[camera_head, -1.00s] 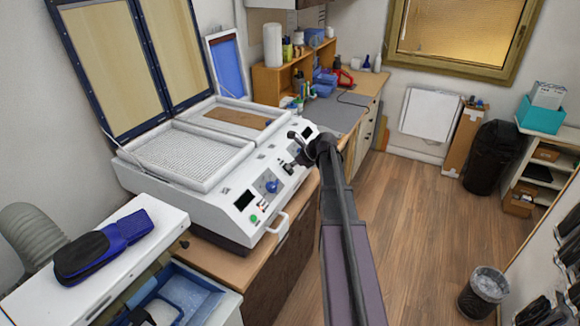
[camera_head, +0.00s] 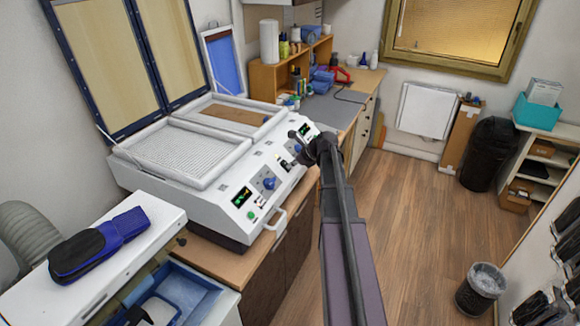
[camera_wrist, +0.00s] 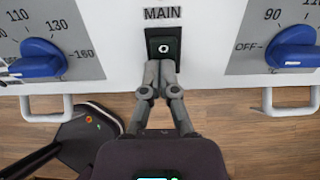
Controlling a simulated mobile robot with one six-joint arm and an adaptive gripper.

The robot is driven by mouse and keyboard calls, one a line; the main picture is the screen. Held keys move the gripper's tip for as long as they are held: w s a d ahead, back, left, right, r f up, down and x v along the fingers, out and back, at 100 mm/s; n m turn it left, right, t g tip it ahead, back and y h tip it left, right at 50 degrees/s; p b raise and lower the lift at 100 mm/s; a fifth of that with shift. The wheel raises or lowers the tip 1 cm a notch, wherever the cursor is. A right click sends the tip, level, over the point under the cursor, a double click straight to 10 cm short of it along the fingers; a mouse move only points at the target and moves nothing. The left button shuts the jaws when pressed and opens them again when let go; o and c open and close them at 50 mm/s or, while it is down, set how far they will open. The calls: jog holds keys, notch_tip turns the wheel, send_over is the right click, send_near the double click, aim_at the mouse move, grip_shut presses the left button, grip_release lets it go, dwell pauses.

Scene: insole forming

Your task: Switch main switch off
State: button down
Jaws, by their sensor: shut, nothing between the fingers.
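The main switch (camera_wrist: 164,46) is a black rocker under the word MAIN on the white front panel in the wrist view. A light round mark shows on its face. The left display (camera_head: 242,197) and the right display (camera_head: 305,129) are lit.
Blue knobs flank the switch, one left (camera_wrist: 37,62) and one right (camera_wrist: 290,48). Handles (camera_wrist: 47,108) stick out below the panel.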

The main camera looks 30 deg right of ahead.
jog(key=shift+r, duration=0.1)
jog(key=f+p+v, duration=0.1)
jog(key=p+v, duration=0.8)
jog(key=v, duration=0.5)
jog(key=shift+s+d, duration=0.25)
jog(key=shift+s, duration=0.1)
jog(key=shift+w+r+t+y, duration=0.3)
jog(key=shift+w+r+t, duration=0.1)
jog(key=shift+w+r, duration=0.15)
